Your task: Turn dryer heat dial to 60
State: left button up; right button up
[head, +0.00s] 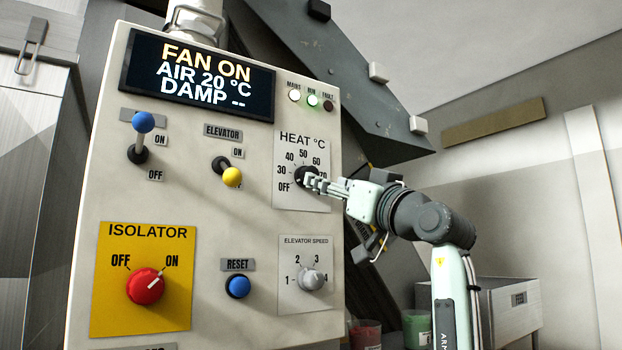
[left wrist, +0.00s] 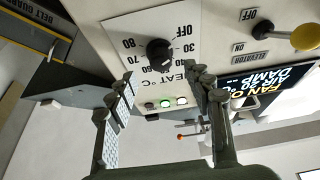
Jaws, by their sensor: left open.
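The black heat dial (head: 303,173) sits on a white scale plate marked OFF, 30, 40, 50, 60, 70, partly hidden by the gripper in the head view. In the left wrist view the dial (left wrist: 159,52) appears inverted, beyond and between the fingertips. A pale mark shows near its lower edge; I cannot read its setting surely. My left gripper (head: 313,183) is in front of the dial, its arm rising from the lower right. In the left wrist view the gripper (left wrist: 162,78) has its fingers apart, with nothing between them. My right gripper is out of view.
The display (head: 200,77) reads FAN ON, AIR 20 °C, DAMP. The yellow elevator lever (head: 231,177) is left of the dial, and the grey elevator speed knob (head: 312,279) is below it. The red isolator knob (head: 146,286) points toward ON. Bins stand at lower right.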

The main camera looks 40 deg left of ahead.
aim_at(299, 175)
pick_arm(q)
jog(key=x, duration=0.6)
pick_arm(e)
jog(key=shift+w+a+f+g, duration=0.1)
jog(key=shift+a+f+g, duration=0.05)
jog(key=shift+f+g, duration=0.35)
pick_arm(q)
jog(key=shift+c, duration=0.3)
jog(key=c, duration=1.1)
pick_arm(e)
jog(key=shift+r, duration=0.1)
pick_arm(q)
jog(key=shift+s, duration=0.1)
